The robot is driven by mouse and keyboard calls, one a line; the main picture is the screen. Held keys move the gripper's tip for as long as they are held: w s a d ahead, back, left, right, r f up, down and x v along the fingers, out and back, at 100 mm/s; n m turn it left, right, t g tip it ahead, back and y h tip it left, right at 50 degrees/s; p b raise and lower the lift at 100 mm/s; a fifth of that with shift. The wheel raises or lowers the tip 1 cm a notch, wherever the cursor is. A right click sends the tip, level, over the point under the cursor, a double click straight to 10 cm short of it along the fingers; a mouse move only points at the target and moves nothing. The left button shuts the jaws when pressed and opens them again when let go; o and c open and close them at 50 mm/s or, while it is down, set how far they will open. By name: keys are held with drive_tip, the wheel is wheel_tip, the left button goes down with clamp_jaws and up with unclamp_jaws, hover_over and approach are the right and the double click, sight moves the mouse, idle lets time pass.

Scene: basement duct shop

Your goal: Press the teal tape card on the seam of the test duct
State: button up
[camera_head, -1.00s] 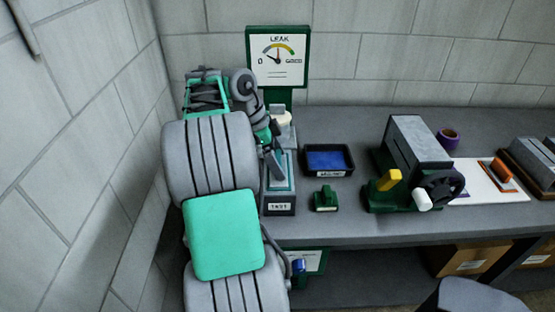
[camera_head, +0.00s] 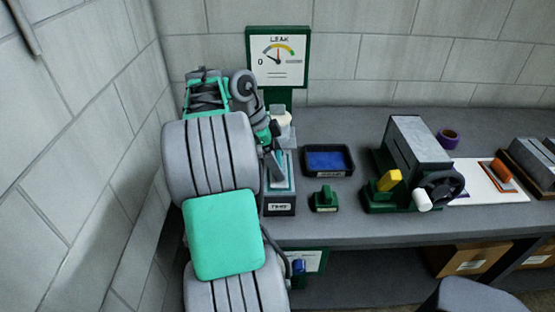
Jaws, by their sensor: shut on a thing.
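The test duct (camera_head: 281,197) is a grey box with a TEST label on its front, standing on the bench just right of my arm. My gripper (camera_head: 278,172) points down at the top of the duct and is shut. Thin teal edges of the teal tape card (camera_head: 291,176) show at the duct's top, close to the fingertips. My gripper and arm hide most of the card and the seam. I cannot tell whether the card lies flat against the seam.
A LEAK gauge (camera_head: 278,57) stands behind the duct. To the right are a black tray with a blue inside (camera_head: 328,160), a small green block (camera_head: 325,199), a green-based machine with a crank (camera_head: 413,160) and a purple tape roll (camera_head: 448,139). A wall closes the left side.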

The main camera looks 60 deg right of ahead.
sight(278, 159)
drive_tip(key=shift+r+p, duration=3.6)
drive_tip(key=shift+r, duration=0.3)
